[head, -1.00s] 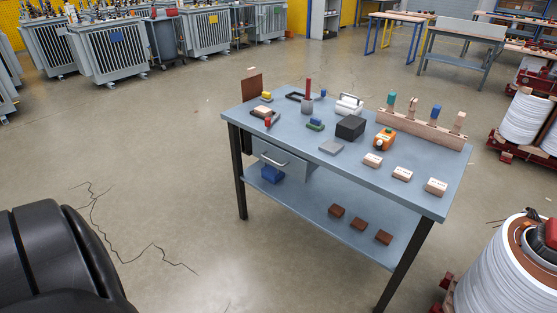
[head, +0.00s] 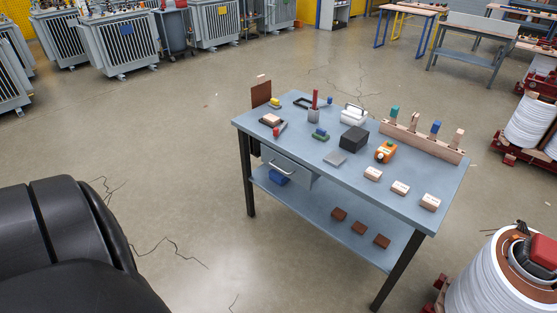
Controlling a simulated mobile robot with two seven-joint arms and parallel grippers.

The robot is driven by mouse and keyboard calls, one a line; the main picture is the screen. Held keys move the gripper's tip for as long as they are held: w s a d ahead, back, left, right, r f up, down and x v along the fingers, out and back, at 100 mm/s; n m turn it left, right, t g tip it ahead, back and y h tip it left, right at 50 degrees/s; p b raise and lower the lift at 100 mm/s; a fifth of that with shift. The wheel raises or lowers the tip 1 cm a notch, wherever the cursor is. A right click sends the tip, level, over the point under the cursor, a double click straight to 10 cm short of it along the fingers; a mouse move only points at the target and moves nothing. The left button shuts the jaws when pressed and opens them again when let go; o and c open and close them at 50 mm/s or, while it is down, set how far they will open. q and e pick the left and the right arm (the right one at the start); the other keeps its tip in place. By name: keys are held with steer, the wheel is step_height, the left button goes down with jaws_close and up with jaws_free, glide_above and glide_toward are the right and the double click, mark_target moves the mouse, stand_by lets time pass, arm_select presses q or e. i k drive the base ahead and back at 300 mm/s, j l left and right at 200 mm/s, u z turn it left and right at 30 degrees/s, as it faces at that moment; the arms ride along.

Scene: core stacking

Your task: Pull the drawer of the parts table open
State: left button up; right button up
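The parts table (head: 350,190) is a blue-grey workbench with dark legs and a lower shelf, standing right of the middle in the head view. Its grey drawer (head: 297,173) hangs under the top on the near left side, with a light bar handle (head: 279,168) on its front. The drawer looks shut, with its front close to the table edge. Neither gripper is in view. A black rounded part of my own body fills the lower left and is apart from the table.
On the tabletop are a black box (head: 353,139), an orange device (head: 386,152), a peg rack (head: 420,140) and several wooden blocks. A blue bin (head: 279,178) sits on the shelf below the drawer. White coils (head: 490,285) stand at right. The floor left of the table is clear.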

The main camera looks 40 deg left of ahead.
mark_target(304, 176)
steer(key=i+j, duration=0.25)
steer(key=j, duration=0.2)
steer(key=i+j+u, duration=0.1)
steer(key=i+j, duration=0.15)
steer(key=j, duration=0.25)
steer(key=i+j, duration=0.25)
steer(key=j, duration=0.2)
